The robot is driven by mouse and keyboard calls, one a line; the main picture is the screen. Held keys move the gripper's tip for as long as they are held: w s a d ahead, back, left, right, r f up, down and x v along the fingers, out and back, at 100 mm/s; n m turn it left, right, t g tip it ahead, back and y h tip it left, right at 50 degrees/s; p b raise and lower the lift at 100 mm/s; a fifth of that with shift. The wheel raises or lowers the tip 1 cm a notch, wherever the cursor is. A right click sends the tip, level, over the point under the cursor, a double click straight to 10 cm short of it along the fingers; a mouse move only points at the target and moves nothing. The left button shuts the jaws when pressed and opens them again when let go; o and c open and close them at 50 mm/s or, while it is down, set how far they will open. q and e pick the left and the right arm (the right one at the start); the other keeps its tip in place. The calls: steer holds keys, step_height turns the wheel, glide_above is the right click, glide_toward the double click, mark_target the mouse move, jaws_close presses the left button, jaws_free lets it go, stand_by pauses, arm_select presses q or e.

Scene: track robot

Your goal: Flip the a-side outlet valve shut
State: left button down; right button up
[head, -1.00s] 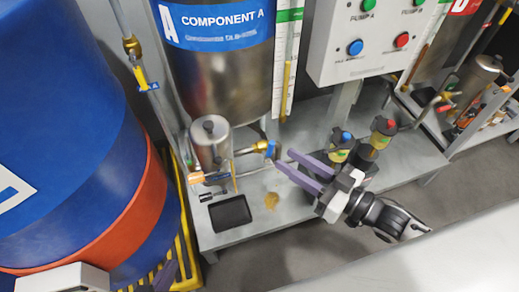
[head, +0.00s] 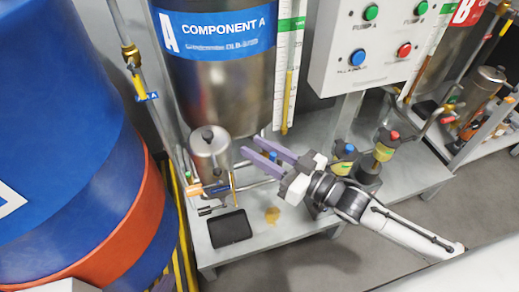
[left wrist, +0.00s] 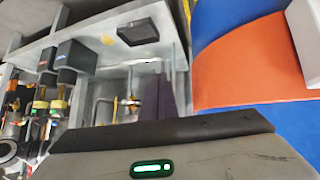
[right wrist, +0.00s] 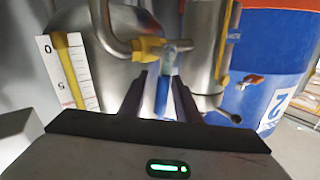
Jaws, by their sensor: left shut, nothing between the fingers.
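The tank marked Component A (head: 222,85) stands at the back. A valve with a blue handle (head: 272,156) sits on the pipe below it; I take it as the a-side outlet valve. In the right wrist view the blue handle (right wrist: 163,98) lies between my fingers, below a yellow fitting (right wrist: 148,48). My right gripper (head: 256,150) is open around it; contact cannot be told. It also shows in the right wrist view (right wrist: 160,98). My left gripper (left wrist: 158,98) is shut and empty; in the head view only a sliver of it shows at the bottom left.
A steel pot (head: 211,160) stands left of the valve, with an orange-handled part beside it. A black tray (head: 230,228) lies on the bench (head: 290,222) in front. Red- and blue-topped pumps stand right, below the control box (head: 372,75). A blue-and-orange drum (head: 70,130) fills the left.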

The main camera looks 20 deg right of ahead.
jaws_close()
steer(key=shift+a+r+p, duration=0.15)
steer(key=shift+r+p, duration=0.15)
steer(key=shift+p, duration=0.75)
steer(key=shift+a+n+g+p, duration=0.1)
steer(key=shift+n+g+p, duration=0.25)
steer(key=shift+p, duration=0.25)
steer(key=shift+a+f+n+h+p, duration=0.15)
steer(key=shift+n+h+p, duration=0.15)
steer(key=shift+p, duration=0.2)
steer(key=shift+a+f+p, duration=0.1)
steer(key=shift+f+p, duration=0.1)
steer(key=shift+p, duration=0.1)
arm_select(q)
steer(key=shift+s+a+r+m+g, duration=0.1)
steer(key=shift+a+r+m+g, duration=0.2)
steer(key=shift+r, duration=0.5)
arm_select(e)
steer(key=shift+f+n, duration=0.1)
steer(key=shift+n, duration=0.15)
